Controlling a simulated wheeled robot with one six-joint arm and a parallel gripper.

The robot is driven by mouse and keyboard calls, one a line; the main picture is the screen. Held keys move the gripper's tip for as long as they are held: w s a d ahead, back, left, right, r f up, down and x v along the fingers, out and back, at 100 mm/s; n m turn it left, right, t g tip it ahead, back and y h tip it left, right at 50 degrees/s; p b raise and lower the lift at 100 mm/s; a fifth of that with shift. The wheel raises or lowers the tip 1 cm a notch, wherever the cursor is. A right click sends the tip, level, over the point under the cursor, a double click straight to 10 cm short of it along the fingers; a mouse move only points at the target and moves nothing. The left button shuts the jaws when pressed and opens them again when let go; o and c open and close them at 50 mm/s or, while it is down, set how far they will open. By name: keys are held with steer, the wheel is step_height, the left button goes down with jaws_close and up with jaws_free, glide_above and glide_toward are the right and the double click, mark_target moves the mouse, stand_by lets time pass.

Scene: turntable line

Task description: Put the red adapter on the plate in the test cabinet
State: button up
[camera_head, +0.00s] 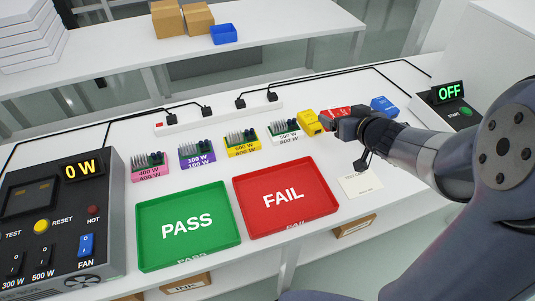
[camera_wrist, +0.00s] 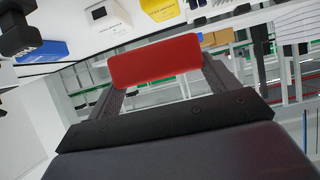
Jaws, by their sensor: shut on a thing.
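The red adapter (camera_head: 335,111) is partly hidden behind my gripper (camera_head: 347,124) in the head view. In the wrist view the red adapter (camera_wrist: 155,61) lies crosswise between the two fingertips of my gripper (camera_wrist: 155,68), which is shut on it. It appears lifted off the table, but its height is hard to tell. A white cabinet (camera_head: 490,55) with a green "OFF" display and a START button (camera_head: 466,112) stands at the right; its inside and any plate in it are not visible.
A yellow adapter (camera_head: 309,123) and a blue adapter (camera_head: 384,105) flank my gripper. Several finned load blocks stand left of them. A green PASS tray (camera_head: 150,257), a red FAIL tray (camera_head: 325,205) and a "0 W" panel (camera_head: 105,215) are at the front. A power strip (camera_head: 220,118) lies behind.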

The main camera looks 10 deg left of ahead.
mark_target(319, 151)
steer(key=a, duration=0.1)
steer(key=a+b, duration=0.2)
steer(key=shift+s+a+f+n+y, duration=0.1)
steer(key=shift+s+a+n+y, duration=0.2)
steer(key=shift+a+n, duration=0.1)
steer(key=shift+a+f+b, duration=0.1)
steer(key=shift+f+b, duration=1.05)
steer(key=shift+f, duration=3.6)
steer(key=shift+f+b, duration=0.2)
steer(key=shift+b, duration=0.1)
steer(key=o, duration=1.1)
steer(key=shift+c, duration=0.2)
steer(key=shift+r+p, duration=0.25)
steer(key=shift+p, duration=0.05)
